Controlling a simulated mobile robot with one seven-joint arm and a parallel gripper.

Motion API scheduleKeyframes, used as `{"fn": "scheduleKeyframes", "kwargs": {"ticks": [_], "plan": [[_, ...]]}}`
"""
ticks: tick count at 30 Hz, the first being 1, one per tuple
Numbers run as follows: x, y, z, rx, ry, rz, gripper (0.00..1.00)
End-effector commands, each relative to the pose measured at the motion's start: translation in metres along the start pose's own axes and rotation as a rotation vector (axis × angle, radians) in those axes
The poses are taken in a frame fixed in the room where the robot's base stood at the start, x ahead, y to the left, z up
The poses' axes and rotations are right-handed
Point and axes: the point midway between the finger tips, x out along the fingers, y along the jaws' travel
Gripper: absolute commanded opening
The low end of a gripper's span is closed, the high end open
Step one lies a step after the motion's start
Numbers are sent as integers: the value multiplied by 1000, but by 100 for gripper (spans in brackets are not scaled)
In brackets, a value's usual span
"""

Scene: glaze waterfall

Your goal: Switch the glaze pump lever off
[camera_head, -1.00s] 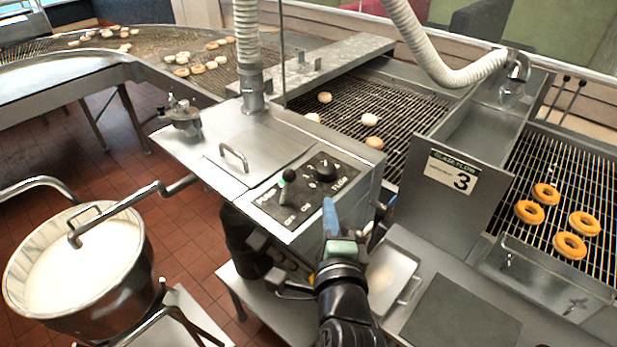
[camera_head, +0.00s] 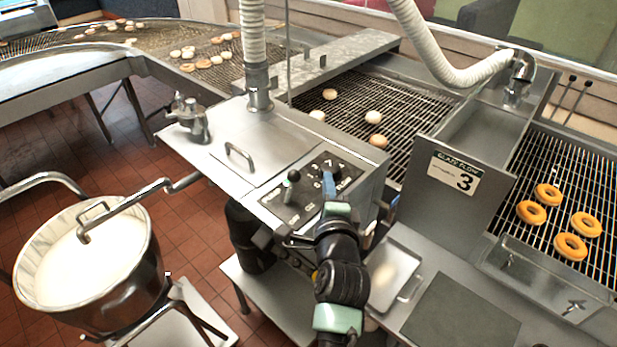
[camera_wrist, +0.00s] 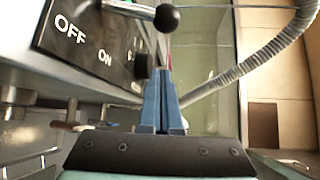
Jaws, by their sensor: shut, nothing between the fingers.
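The glaze pump lever (camera_head: 293,177), a metal rod with a dark ball end, stands on the black control panel (camera_head: 270,200) on top of the steel glaze unit. In the wrist view the lever's black ball (camera_wrist: 167,18) is just beyond my fingertips, apart from them. OFF and ON labels show on the panel (camera_wrist: 88,42) there; I cannot tell which one the lever is set to. My gripper (camera_head: 328,174) is shut and empty, its blue fingers right of the lever and in front of the flow knob (camera_head: 326,162). It also shows in the wrist view (camera_wrist: 160,74).
A steel lid with a handle (camera_head: 239,155) lies left of the panel. An upright sign plate (camera_head: 455,205) stands to the right. A white-filled glaze bucket (camera_head: 90,260) is at lower left. Doughnuts lie on the conveyors, and a ribbed hose (camera_head: 440,65) hangs behind.

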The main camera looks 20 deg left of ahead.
Motion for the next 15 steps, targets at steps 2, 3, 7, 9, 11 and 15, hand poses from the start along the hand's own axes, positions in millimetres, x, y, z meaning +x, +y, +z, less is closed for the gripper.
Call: {"fn": "scheduleKeyframes", "kwargs": {"ticks": [2, 3, 7, 9, 11, 15], "plan": [[12, -2, 0, -1, 0, 1, 0], [18, -2, 0, -1, 0, 0, 0], [9, -4, 21, -1, -2, 2, 0], [6, -3, 27, -1, -1, 3, 0], [5, -2, 32, 0, -1, 2, 0], [3, -1, 37, 0, 0, 0, 0]]}}
